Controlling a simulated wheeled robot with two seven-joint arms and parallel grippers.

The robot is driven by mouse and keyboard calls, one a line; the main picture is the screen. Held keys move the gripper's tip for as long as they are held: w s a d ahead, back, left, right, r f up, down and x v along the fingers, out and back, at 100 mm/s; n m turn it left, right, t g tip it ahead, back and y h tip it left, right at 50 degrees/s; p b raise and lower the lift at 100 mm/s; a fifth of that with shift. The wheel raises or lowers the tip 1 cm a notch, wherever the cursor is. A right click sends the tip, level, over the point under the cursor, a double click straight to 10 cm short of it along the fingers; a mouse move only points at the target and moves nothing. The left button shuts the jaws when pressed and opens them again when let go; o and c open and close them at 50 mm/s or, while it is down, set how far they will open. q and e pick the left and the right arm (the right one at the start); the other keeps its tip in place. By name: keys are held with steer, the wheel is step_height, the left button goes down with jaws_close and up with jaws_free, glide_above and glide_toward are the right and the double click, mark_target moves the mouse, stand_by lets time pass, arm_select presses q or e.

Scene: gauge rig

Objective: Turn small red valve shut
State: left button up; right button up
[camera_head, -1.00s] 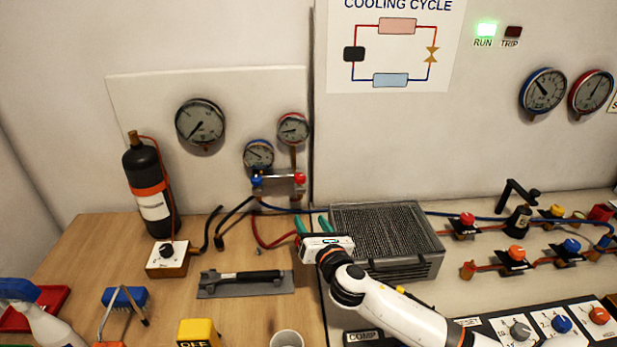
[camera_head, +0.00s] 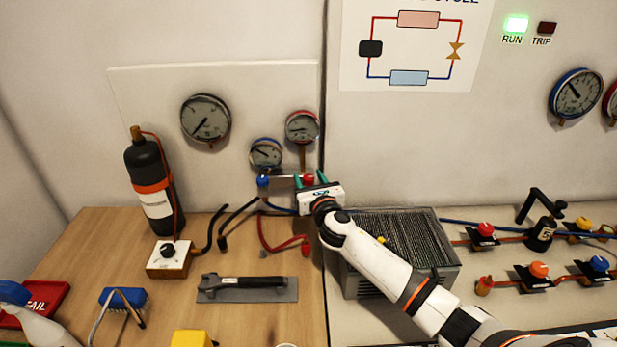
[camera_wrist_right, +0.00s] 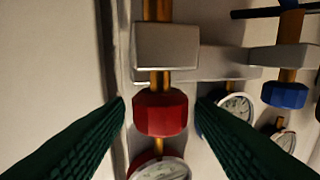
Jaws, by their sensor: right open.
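The small red valve (camera_head: 308,180) is on the right end of the gauge manifold (camera_head: 285,179), below the red-rimmed gauge. In the right wrist view the red valve knob (camera_wrist_right: 160,112) shows as a faceted knob on a brass stem. My right gripper (camera_head: 308,178) is open at the manifold. In the right wrist view its green fingers (camera_wrist_right: 160,120) stand on either side of the red knob, with a gap showing at each side. The blue valve (camera_head: 263,181) is on the manifold's left end; it also shows in the right wrist view (camera_wrist_right: 285,94). My left gripper is not in view.
The finned condenser box (camera_head: 405,245) stands under my right forearm. Red and blue hoses hang below the manifold.

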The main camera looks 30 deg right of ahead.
steer(key=shift+w, duration=0.45)
steer(key=shift+d, duration=0.1)
steer(key=c, duration=1)
steer(key=shift+o, duration=0.2)
steer(key=shift+m+g+h, duration=0.3)
steer(key=shift+m+h, duration=0.5)
steer(key=shift+h, duration=0.4)
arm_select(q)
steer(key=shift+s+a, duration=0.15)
arm_select(e)
steer(key=o, duration=1)
steer(key=shift+c, duration=0.2)
steer(key=shift+s, duration=0.1)
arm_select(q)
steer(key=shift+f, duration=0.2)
arm_select(e)
steer(key=v, duration=1.2)
